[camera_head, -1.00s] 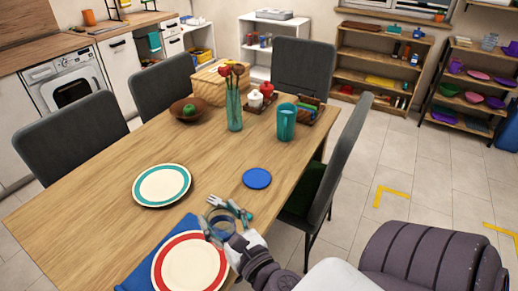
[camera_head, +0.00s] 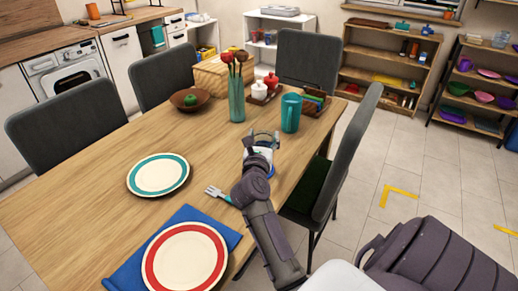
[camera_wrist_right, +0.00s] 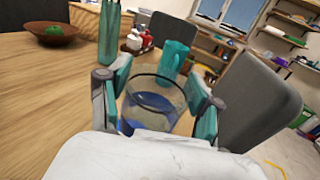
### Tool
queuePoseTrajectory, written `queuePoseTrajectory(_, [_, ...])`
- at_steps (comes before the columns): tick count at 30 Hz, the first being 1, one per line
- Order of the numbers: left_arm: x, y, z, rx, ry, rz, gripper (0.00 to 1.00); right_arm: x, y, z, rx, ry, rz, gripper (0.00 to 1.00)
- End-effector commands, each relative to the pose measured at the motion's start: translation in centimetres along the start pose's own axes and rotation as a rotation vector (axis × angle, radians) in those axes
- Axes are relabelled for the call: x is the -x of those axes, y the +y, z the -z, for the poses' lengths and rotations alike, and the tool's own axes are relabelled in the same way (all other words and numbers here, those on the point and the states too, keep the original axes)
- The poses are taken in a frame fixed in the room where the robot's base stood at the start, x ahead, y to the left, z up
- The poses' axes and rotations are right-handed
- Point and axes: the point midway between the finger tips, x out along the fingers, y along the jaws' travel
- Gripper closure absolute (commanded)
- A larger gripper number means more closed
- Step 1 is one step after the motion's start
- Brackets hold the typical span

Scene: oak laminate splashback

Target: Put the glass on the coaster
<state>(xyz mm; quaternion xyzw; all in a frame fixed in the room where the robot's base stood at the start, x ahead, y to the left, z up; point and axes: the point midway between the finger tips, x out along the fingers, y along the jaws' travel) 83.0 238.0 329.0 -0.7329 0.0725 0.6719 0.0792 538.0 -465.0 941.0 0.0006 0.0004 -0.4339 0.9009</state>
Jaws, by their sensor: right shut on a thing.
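My right gripper (camera_head: 262,137) is shut on a clear glass (camera_wrist_right: 153,98), which stands between its teal finger pads in the right wrist view. The glass is upright or nearly so. The blue coaster (camera_wrist_right: 127,127) shows under and through the glass in the right wrist view. In the head view the hand and wrist cover most of the coaster. I cannot tell whether the glass touches it or hovers just above. My left gripper is not in view.
A teal mug (camera_head: 291,112) stands just beyond the hand, with a green vase (camera_head: 236,100) to its left. A fork (camera_head: 217,193), a teal-rimmed plate (camera_head: 158,174) and a red-rimmed plate (camera_head: 186,257) lie nearer. A grey chair (camera_head: 347,150) stands close on the right.

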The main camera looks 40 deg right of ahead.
Motion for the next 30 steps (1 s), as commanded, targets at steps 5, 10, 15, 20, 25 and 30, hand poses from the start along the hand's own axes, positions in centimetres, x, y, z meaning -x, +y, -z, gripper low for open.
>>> queuePoseTrajectory(5, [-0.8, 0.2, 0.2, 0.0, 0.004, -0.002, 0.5, -3.3, 1.3, 2.1, 0.002, -0.003, 0.0, 0.98])
queuePoseTrajectory(10, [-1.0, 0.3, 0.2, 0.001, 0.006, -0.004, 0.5, -4.7, 1.9, 3.0, 0.0, -0.003, 0.0, 0.98])
queuePoseTrajectory(15, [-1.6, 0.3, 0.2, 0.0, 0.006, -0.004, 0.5, -4.7, 1.9, 5.3, 0.004, 0.0, 0.0, 0.98])
queuePoseTrajectory(20, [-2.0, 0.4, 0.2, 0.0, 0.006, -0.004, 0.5, -4.7, 1.9, 6.9, 0.001, -0.002, -0.001, 0.98])
queuePoseTrajectory(25, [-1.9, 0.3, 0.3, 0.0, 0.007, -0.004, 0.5, -4.7, 1.9, 7.0, -0.001, -0.003, -0.001, 0.98])
queuePoseTrajectory(30, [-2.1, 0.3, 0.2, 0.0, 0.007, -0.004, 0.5, -4.7, 1.9, 7.2, -0.001, -0.002, -0.001, 0.98])
